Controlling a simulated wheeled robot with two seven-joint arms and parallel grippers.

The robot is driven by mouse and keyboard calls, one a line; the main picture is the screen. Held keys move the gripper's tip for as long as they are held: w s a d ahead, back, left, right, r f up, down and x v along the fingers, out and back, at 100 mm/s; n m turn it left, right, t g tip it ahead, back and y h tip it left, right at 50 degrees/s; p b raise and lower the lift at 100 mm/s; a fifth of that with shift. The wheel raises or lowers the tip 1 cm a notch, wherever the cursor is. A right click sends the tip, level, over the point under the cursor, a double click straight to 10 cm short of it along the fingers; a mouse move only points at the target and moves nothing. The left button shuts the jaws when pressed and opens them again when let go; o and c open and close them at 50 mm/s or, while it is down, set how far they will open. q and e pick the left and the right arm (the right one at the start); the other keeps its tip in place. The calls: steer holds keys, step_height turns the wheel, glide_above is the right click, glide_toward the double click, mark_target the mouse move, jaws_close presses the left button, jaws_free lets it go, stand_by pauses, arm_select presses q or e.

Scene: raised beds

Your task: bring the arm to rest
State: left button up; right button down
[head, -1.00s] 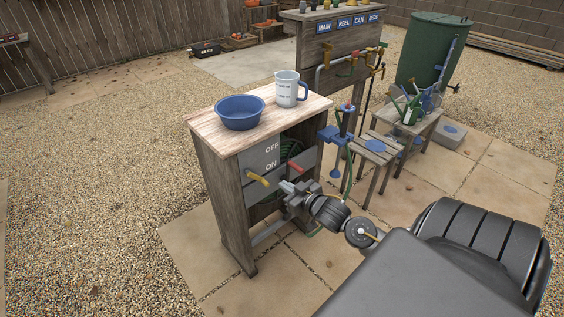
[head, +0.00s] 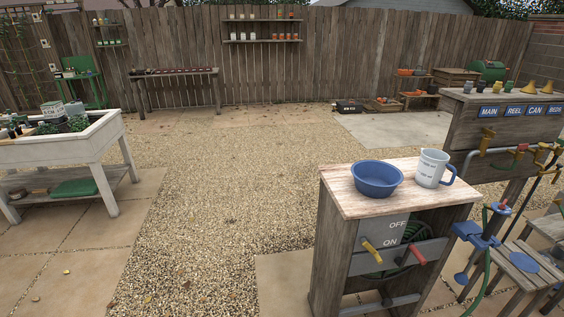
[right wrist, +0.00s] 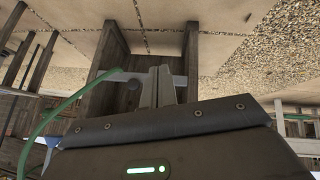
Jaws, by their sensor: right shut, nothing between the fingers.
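My right gripper (right wrist: 163,87) shows in the right wrist view, its two pale fingers together with nothing between them. That view looks upside down, with the paving at the top. The fingers appear in front of a wooden stand (right wrist: 112,45), apart from it as far as I can tell. Neither of my arms shows in the head view now. There, the wooden stand (head: 333,245) is at lower right, with a grey OFF/ON panel, a yellow lever (head: 372,252) and a red-handled lever (head: 416,255). My left gripper is in no view.
A blue bowl (head: 377,181) and a measuring jug (head: 433,167) stand on the stand's top. A green hose (right wrist: 68,103) passes close beside my right gripper. A pipe board (head: 508,112) stands at right, a white raised bed (head: 60,152) at left. The gravel between is clear.

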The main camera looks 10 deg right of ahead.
steer(key=s+a+f+g, duration=0.2)
steer(key=s+a+f, duration=0.2)
steer(key=s, duration=0.4)
steer(key=s+a+f+g+y, duration=0.1)
steer(key=s+a+f+g, duration=0.1)
steer(key=s+a+f, duration=0.3)
steer(key=s+a+f+g, duration=0.2)
steer(key=s+a+f, duration=0.2)
steer(key=s+a, duration=0.3)
steer(key=s, duration=0.5)
steer(key=shift+s+f+y, duration=0.2)
steer(key=shift+f+y, duration=0.1)
steer(key=shift+f, duration=0.05)
